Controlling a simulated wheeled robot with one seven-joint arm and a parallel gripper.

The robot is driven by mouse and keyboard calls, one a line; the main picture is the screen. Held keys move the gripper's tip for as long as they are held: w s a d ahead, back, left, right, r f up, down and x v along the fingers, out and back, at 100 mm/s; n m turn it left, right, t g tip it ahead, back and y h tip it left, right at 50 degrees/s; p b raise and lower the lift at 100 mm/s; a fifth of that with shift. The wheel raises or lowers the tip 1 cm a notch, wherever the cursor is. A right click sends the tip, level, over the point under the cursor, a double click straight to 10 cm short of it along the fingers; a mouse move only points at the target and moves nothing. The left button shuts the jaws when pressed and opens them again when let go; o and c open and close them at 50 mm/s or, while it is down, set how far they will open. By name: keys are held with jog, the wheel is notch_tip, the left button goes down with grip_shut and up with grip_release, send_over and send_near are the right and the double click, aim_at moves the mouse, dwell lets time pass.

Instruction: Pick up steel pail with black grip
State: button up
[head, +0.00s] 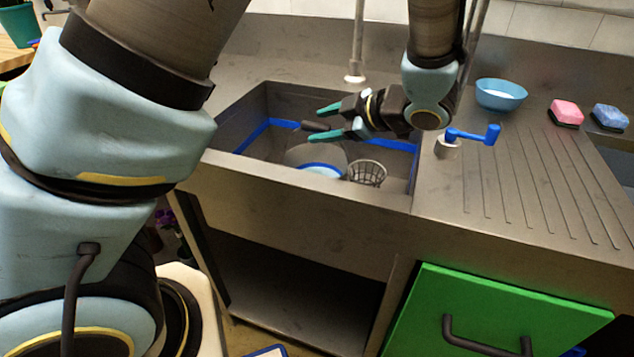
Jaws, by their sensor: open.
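A grey rounded vessel (312,155), which looks like the steel pail, is in the sink, partly hidden behind a blue-and-white round piece and below my gripper. A short dark bar (314,127), which looks like its black grip, shows above it. My gripper (318,123) reaches in from the right over the sink, its teal fingers pointing left and apart. In the picture the dark bar lies between the fingertips. I cannot tell whether they are level with it or touch it. Nothing is visibly clamped.
The sink (300,180) has a blue stripe inside. It also holds a wire basket (367,173) and a blue-and-white round piece (324,170). A blue-handled tap (470,135), a blue bowl (500,95), a pink sponge (566,112) and a blue sponge (610,116) stand right.

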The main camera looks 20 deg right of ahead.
jog(key=x, duration=0.5)
jog(key=shift+w+a+f+p, duration=0.15)
jog(key=shift+w+f+p, duration=0.1)
jog(key=shift+p, duration=0.15)
jog(key=shift+c, duration=0.2)
grip_shut()
dwell(0.8)
jog(key=shift+r, duration=0.1)
